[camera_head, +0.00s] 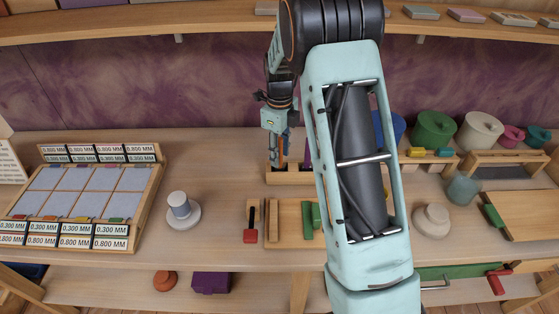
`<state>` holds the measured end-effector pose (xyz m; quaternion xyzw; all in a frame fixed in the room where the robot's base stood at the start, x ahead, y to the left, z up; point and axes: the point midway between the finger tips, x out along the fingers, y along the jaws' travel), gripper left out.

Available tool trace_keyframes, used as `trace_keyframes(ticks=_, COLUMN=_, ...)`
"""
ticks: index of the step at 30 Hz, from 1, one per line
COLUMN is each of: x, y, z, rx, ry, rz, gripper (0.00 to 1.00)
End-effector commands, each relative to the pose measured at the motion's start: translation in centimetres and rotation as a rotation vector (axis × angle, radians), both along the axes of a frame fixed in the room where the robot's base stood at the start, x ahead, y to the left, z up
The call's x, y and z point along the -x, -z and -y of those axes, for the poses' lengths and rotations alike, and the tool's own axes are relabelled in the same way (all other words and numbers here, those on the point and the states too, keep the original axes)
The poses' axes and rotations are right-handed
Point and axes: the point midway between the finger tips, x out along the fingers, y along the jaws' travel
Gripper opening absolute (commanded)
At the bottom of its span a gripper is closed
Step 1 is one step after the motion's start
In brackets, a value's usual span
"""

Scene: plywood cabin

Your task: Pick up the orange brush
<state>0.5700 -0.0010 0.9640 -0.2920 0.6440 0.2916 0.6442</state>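My gripper (277,159) points down at the back of the workbench, left of my pale arm. A narrow orange upright piece, likely the orange brush (281,150), shows right at the fingers. It is mostly hidden by them. It stands at a low wooden holder (285,177) with dark slots. I cannot tell whether the fingers are closed on the orange piece or only beside it.
A purple upright piece (308,148) stands just right of the gripper, partly behind my arm. A labelled sample tray (146,212) lies left. A white knob (180,208) and a red-ended tool (250,222) lie in front. Lidded pots (434,130) stand right.

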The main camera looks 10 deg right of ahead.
Motion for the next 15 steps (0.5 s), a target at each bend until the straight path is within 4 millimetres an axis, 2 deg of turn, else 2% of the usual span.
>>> trace_keyframes(ticks=2, x=-0.01, y=-0.01, z=-0.01, rx=0.0, ry=0.0, rz=0.0, gripper=0.33)
trace_keyframes(ticks=11, x=0.0, y=-0.04, z=-0.03, rx=0.0, ry=0.0, rz=0.0, gripper=0.0)
trace_keyframes(ticks=15, x=-0.01, y=-0.06, z=-0.03, rx=0.0, ry=0.0, rz=0.0, gripper=0.0)
